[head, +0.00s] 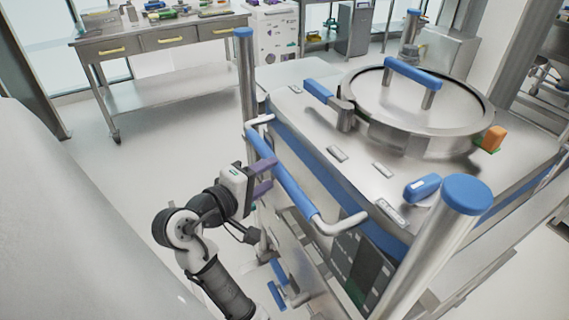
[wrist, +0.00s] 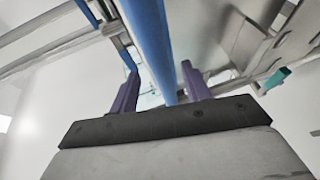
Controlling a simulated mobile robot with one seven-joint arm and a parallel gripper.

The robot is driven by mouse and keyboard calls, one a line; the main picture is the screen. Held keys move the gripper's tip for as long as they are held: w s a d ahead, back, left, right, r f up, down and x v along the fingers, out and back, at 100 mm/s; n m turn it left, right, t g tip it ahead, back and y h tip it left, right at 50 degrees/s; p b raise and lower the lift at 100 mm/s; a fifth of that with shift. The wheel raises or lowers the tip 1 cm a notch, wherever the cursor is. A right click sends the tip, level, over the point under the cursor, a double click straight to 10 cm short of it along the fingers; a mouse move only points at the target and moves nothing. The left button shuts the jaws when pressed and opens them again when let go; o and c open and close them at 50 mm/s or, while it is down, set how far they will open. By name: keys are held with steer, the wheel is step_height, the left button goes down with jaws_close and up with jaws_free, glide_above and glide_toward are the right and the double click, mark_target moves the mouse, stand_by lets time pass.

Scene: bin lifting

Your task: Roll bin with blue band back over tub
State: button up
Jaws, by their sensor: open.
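The steel bin with a blue band (head: 318,161) fills the right of the head view, with a round lid (head: 420,105) on top. A push handle with a blue grip (head: 288,182) runs along its near left side; this blue grip also shows in the wrist view (wrist: 149,40). My gripper (head: 265,178) is at the handle's left, beside the grip. In the wrist view my open gripper (wrist: 158,85) has a purple finger on each side of the blue grip. I cannot tell whether either finger touches it. I cannot make out a tub.
Steel posts with blue caps (head: 466,196) stand at the bin's corners. A workbench with drawers (head: 160,40) and tools stands at the back left. White floor (head: 110,180) is clear between the bench and the bin. A cabinet (head: 273,32) stands behind.

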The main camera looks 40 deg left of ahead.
steer(key=w+f, duration=0.1)
steer(key=w, duration=0.5)
steer(key=shift+w+f, duration=0.1)
steer(key=shift+c, duration=0.2)
jaws_close()
